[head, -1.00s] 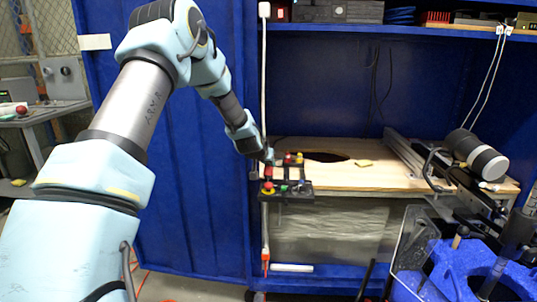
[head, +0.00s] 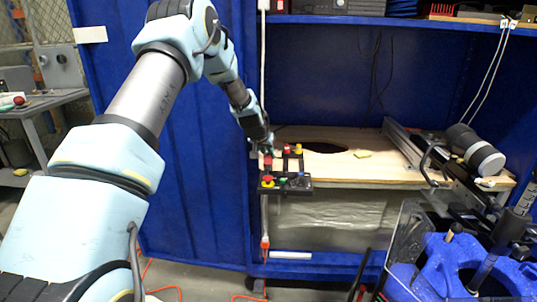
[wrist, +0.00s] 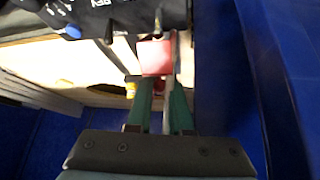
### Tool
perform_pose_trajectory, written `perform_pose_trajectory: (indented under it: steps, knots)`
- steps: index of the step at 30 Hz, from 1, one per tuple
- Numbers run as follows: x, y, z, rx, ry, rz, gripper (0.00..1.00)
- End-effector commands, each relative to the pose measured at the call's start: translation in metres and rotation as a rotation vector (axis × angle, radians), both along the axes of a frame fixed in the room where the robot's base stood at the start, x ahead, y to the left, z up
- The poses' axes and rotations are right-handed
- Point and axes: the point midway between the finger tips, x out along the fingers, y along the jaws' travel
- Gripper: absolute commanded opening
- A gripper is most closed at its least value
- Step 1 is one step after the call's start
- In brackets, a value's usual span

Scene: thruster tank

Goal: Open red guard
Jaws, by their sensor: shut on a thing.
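The red guard (wrist: 154,57) shows between the fingertips of my gripper (wrist: 160,78) in the wrist view, and the jaws are shut on it. In the head view the red guard (head: 267,160) is a small red patch at the upper left of the black control panel (head: 295,188). My gripper (head: 267,150) reaches down to it from above and hides part of it. The guard's exact tilt is too small and blurred to tell. The panel also shows upside down at the top of the wrist view (wrist: 120,18).
A red mushroom button (head: 268,180) and green and yellow controls sit on the panel. Behind it is a wooden tabletop (head: 385,172) with a dark oval hole. A blue wall (wrist: 225,90) stands close beside my gripper. A black-and-white cylinder (head: 474,152) lies at the right.

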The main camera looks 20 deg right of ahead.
Motion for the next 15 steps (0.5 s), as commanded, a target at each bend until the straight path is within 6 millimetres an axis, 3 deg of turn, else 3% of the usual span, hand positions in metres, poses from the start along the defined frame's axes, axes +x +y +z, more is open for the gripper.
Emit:
perform_pose_trajectory:
  steps: [1, 2, 4, 15]
  knots:
    - [0.0003, 0.0003, -0.0004, 0.000, -0.001, 0.001, 0.00]
    - [0.0003, 0.0003, -0.0004, 0.000, -0.001, 0.001, 0.22]
    - [0.0002, 0.0002, -0.0004, 0.000, -0.001, 0.001, 0.30]
    - [-0.0016, 0.0024, 0.0049, -0.001, -0.002, 0.001, 0.32]
